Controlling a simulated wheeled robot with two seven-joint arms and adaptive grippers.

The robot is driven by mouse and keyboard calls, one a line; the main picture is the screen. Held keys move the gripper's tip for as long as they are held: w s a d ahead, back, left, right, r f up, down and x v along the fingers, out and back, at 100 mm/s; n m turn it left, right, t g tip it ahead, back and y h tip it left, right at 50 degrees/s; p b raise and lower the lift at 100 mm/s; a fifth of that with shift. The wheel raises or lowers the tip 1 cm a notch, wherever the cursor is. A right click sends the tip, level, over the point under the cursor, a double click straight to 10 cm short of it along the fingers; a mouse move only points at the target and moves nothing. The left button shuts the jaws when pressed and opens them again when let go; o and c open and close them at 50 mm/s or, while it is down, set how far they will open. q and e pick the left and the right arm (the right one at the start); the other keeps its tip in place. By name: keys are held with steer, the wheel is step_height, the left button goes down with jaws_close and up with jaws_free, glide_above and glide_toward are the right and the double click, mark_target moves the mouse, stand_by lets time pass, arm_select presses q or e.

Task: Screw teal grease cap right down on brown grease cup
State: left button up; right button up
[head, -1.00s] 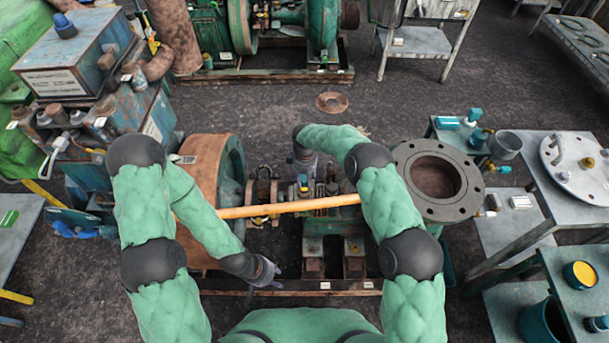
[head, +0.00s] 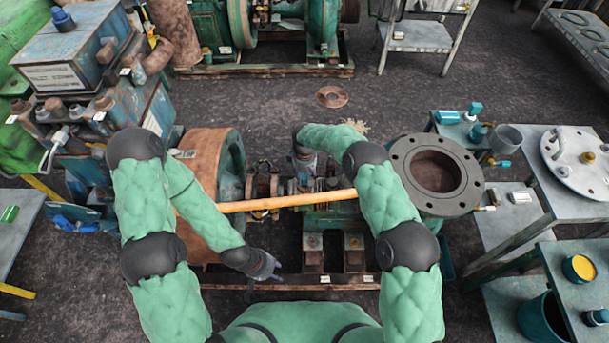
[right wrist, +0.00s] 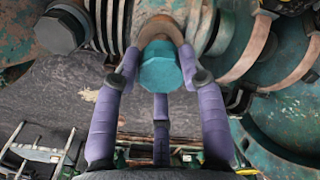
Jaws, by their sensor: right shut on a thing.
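The teal grease cap (right wrist: 161,68) shows in the middle of the right wrist view, a faceted cap between the fingers of my right gripper (right wrist: 160,75). The gripper is shut on it. The brown grease cup (right wrist: 161,32) shows just beyond the cap, in line with it; whether the cap is seated cannot be told. In the head view my right gripper (head: 303,172) is over the pump shaft area, and the cap and cup are hidden there. My left gripper (head: 270,268) hangs low, left of centre, near the front of the skid, with nothing visible in it.
A large brown and teal wheel (head: 212,190) stands left, and a grey round flange (head: 437,178) stands right. Tables with parts (head: 575,215) line the right side.

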steer(key=shift+f, duration=0.15)
steer(key=shift+f, duration=1.2)
steer(key=shift+f, duration=0.1)
stand_by(0.4)
stand_by(0.7)
steer(key=shift+f+m, duration=0.1)
steer(key=shift+m, duration=0.8)
steer(key=shift+s+f+m, duration=0.1)
steer(key=shift+f+m, duration=0.05)
steer(key=shift+m, duration=0.75)
